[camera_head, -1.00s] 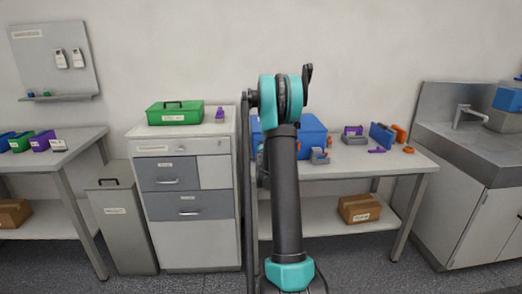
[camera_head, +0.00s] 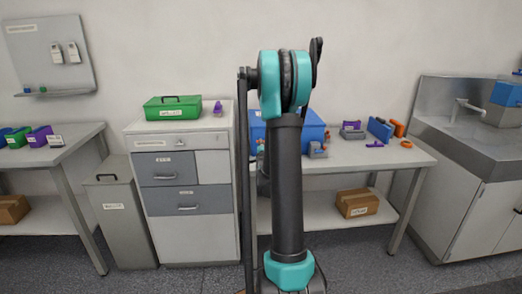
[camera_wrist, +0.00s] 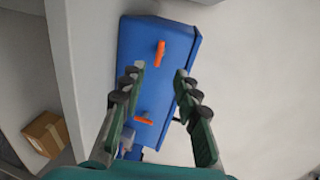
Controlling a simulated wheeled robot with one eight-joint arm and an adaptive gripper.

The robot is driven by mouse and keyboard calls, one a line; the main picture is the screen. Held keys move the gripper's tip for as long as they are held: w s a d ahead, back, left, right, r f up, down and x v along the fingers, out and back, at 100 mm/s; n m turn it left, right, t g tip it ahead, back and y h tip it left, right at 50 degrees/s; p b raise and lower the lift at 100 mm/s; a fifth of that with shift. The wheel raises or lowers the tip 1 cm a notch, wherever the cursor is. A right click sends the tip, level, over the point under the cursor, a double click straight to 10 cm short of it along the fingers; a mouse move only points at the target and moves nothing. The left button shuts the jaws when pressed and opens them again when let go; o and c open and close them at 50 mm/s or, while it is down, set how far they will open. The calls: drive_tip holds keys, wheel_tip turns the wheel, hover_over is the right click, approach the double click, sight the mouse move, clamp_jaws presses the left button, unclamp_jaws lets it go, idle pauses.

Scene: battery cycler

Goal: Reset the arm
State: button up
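My arm stands upright in the middle of the head view, its teal and black elbow at the top. My gripper (camera_wrist: 157,85) shows in the wrist view with its two fingers apart and nothing between them. Beyond the fingers is a blue box (camera_wrist: 140,55) with orange latches, apart from the gripper as far as I can tell. In the head view the blue box (camera_head: 314,133) stands on the right-hand bench, partly hidden behind my arm. The gripper itself is hard to make out in the head view.
A drawer cabinet (camera_head: 190,212) carries a green case (camera_head: 173,109). A grey bin (camera_head: 118,225) stands beside it. The bench (camera_head: 405,157) holds small purple, blue and orange items, with a cardboard box (camera_head: 357,203) on its lower shelf. A sink (camera_head: 480,125) is at right.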

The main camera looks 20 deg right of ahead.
drive_tip(key=s+a+f+n+g+y, duration=0.1)
drive_tip(key=s+a+f+n+g, duration=0.2)
drive_tip(key=s, duration=1)
drive_tip(key=s+a+f+n+g+y, duration=0.2)
drive_tip(key=s+a+f+n+g, duration=0.1)
drive_tip(key=s+a+n, duration=0.7)
drive_tip(key=s+a+f+n+g+y, duration=0.1)
drive_tip(key=s+a+f+n+g, duration=0.3)
drive_tip(key=s, duration=1.2)
drive_tip(key=a+n+g, duration=0.1)
drive_tip(key=a+n, duration=0.2)
drive_tip(key=n, duration=0.1)
drive_tip(key=shift+s, duration=0.35)
drive_tip(key=shift+f, duration=0.1)
